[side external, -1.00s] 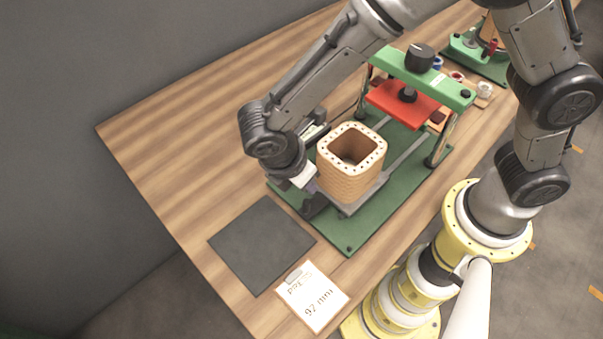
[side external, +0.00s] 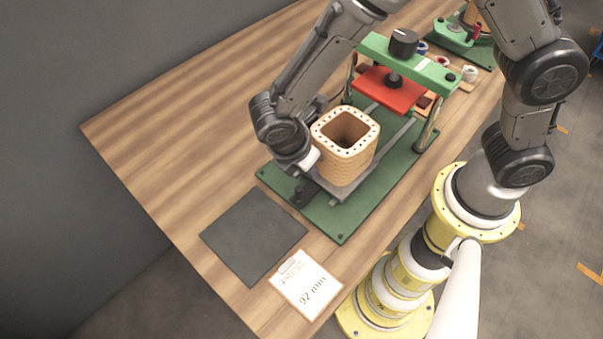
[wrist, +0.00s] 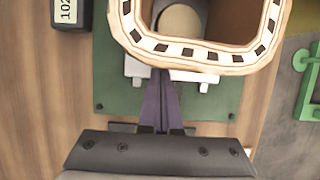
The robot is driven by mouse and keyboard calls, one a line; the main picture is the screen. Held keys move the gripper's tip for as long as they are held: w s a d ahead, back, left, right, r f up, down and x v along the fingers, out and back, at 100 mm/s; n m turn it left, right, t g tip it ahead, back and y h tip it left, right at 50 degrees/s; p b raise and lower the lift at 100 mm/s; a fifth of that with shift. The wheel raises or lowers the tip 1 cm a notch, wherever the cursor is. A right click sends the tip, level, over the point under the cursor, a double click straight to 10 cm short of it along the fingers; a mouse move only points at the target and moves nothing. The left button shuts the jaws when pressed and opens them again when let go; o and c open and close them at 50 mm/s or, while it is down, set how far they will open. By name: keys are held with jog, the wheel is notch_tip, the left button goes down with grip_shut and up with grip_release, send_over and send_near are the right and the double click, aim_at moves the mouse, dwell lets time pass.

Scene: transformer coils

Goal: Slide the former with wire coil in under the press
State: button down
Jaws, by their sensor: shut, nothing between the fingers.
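The former with wire coil (side external: 345,155) is a square tan tube with a pale, dark-spotted flange on top. It stands upright on the grey slide of the green press base (side external: 345,222), in front of the red press plate (side external: 388,91), not beneath it. Its flange and hollow fill the top of the wrist view (wrist: 195,58). My gripper (wrist: 159,78) is shut and empty, its fingers pointing at the former's near side. In the side view it is low at the former's left; its fingertips are mostly hidden there, and I cannot tell whether they touch.
The green press beam (side external: 425,66) with a black knob (side external: 403,42) spans two posts above the rails. A dark mat (side external: 253,237) and a card reading 92 mm (side external: 306,286) lie in front. A dark box marked 102 (wrist: 71,12) stands left in the wrist view.

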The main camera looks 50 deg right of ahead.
aim_at(357, 114)
jog(key=d, duration=1.5)
jog(key=shift+d, duration=0.3)
jog(key=v, duration=0.9)
jog(key=shift+a+r, duration=0.15)
jog(key=shift+r, duration=0.2)
jog(key=shift+s+r, duration=0.1)
jog(key=shift+s, duration=0.2)
jog(key=s+a, duration=0.2)
jog(key=s, duration=0.1)
jog(key=shift+s, duration=0.1)
jog(key=x, duration=1)
jog(key=shift+a, duration=0.1)
